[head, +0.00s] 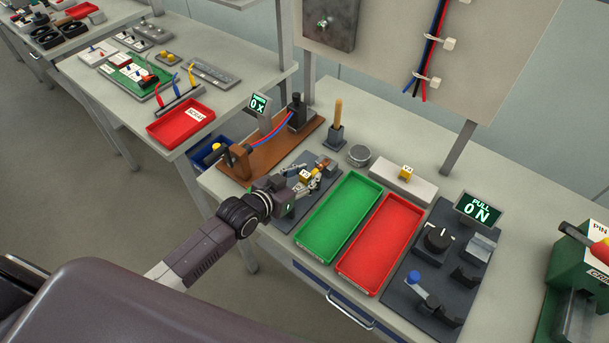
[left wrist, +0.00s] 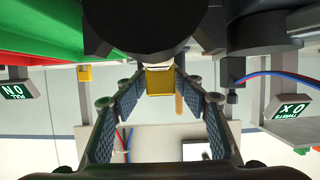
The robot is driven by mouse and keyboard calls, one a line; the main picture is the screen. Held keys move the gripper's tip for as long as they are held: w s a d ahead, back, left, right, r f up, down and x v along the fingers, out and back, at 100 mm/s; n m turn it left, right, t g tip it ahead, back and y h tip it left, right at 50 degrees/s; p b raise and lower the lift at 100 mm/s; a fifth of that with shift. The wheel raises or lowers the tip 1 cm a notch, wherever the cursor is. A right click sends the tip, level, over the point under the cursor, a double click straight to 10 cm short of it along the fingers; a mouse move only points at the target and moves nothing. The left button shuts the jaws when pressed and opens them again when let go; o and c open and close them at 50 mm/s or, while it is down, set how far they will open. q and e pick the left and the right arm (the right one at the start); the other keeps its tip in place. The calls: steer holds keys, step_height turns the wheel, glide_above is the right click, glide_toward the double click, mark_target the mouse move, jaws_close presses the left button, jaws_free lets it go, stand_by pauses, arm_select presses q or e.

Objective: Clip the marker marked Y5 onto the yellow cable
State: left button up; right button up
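My left gripper (head: 307,181) reaches over the dark base plate (head: 285,222) beside the green tray. A small yellow block (head: 305,175) with dark marks sits at its fingertips. In the left wrist view the block (left wrist: 159,82) fills the gap between the two fingers, which look shut on it. I cannot read its marking. Another yellow block (head: 406,171) with dark marks stands on a white block (head: 403,187) behind the trays. A yellow cable (head: 191,75) stands in a rack on the left table. Part of the base plate is hidden by my gripper. My right gripper is not in view.
A green tray (head: 320,242) and a red tray (head: 353,270) lie right of my left gripper. A wooden board (head: 239,170) with red and blue cables lies behind it. A dark switch panel (head: 410,277) and a PULL display (head: 479,208) stand right of the trays.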

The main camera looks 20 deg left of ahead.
arm_select(q)
steer(key=shift+s+a+f, duration=0.2)
steer(key=shift+s+f, duration=0.15)
steer(key=shift+s, duration=0.4)
steer(key=v, duration=0.5)
steer(key=r+v, duration=0.1)
steer(key=v, duration=0.5)
steer(key=shift+w, duration=0.3)
